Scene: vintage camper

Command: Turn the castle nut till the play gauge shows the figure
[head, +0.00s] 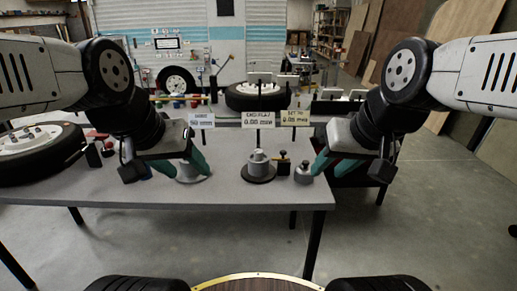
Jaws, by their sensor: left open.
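A grey hub with a stepped top (258,167) stands upright on a dark round base in the middle of the grey bench. The castle nut is too small to pick out on it. Behind it a sign (258,119) reads END PLAY, seemingly 0.00 mm. A yellowish sign (295,118) to its right reads SET TO, about 0.05 mm. My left gripper (184,163) is open, with teal fingers around or just in front of a pale round part (189,176). My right gripper (332,165) is beside a small grey knobbed part (303,173); its jaw opening is unclear.
A third sign (201,120) stands at the left; its text is too small. A black block with a yellow top (283,163) is right of the hub. A wheel (40,150) lies on the bench's left. The bench front (200,220) is clear. A camper (165,45) stands behind.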

